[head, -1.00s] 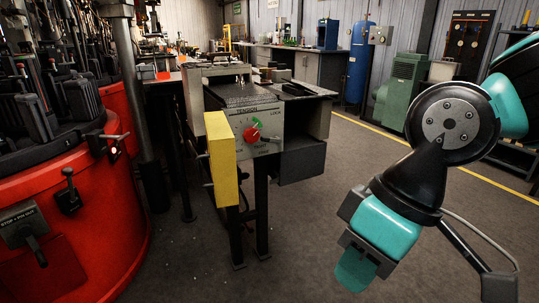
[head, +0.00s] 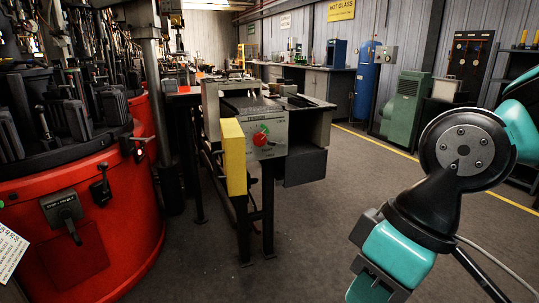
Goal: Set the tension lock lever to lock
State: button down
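A grey control panel (head: 279,131) faces me on the front of a bench-like machine in the middle of the head view. It carries a round red knob (head: 260,139) with a small green mark above it. The panel's print is too small to read clearly now, and I cannot tell which setting the knob points at. No separate lever shape is clear there. My arm hangs at the right, well apart from the panel. Its lower end runs out of the bottom edge, and my gripper's fingertips do not show.
A yellow box (head: 233,157) stands out at the panel's left. A large red round machine (head: 110,225) with levers fills the left. Open floor (head: 320,225) lies in front and to the right. A green cabinet (head: 403,111) and a blue tank (head: 365,80) stand further back.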

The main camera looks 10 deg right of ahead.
aim_at(277, 144)
jog(key=u, duration=0.5)
jog(key=i, duration=1.05)
jog(key=z, duration=0.6)
